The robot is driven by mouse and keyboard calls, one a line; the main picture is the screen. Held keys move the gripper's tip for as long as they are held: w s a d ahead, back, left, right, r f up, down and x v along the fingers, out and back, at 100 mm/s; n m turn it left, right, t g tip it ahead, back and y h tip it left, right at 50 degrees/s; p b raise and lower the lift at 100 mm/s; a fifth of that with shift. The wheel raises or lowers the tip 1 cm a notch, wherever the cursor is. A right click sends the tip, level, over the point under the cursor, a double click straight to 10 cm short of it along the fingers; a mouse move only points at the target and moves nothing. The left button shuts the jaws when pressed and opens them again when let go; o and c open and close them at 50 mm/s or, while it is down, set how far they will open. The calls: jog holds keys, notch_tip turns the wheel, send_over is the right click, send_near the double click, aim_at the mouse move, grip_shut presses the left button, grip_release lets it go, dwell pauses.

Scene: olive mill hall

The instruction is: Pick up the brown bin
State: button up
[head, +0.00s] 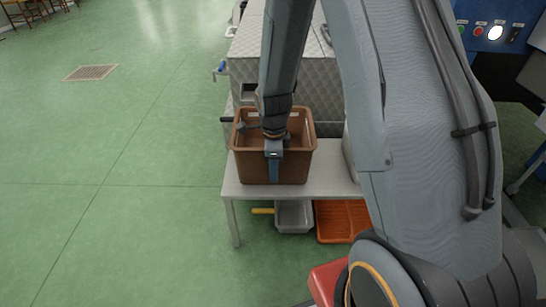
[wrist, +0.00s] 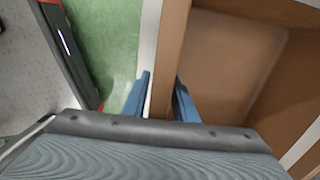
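The brown bin (head: 297,166) stands upright on a light table (head: 237,182). It is open-topped, with handle cut-outs in its sides. My gripper (head: 274,158) reaches down over the bin's near wall, with one blue finger in front of the wall on the outside. In the wrist view, the two fingers of my gripper (wrist: 163,88) straddle the rim of the brown bin (wrist: 172,40), one outside and one inside. A strip of the light table shows between the outer finger and the wall, so the gripper looks open. The bin's inside appears empty where visible.
A grey tray (head: 294,217) and an orange crate (head: 340,222) lie under the table. A quilted metal machine (head: 300,70) stands behind the bin. A red object (head: 326,279) is near my base.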

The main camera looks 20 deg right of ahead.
jog(key=shift+f, duration=0.35)
grip_shut()
jog(key=shift+r, duration=0.1)
jog(key=shift+r, duration=0.1)
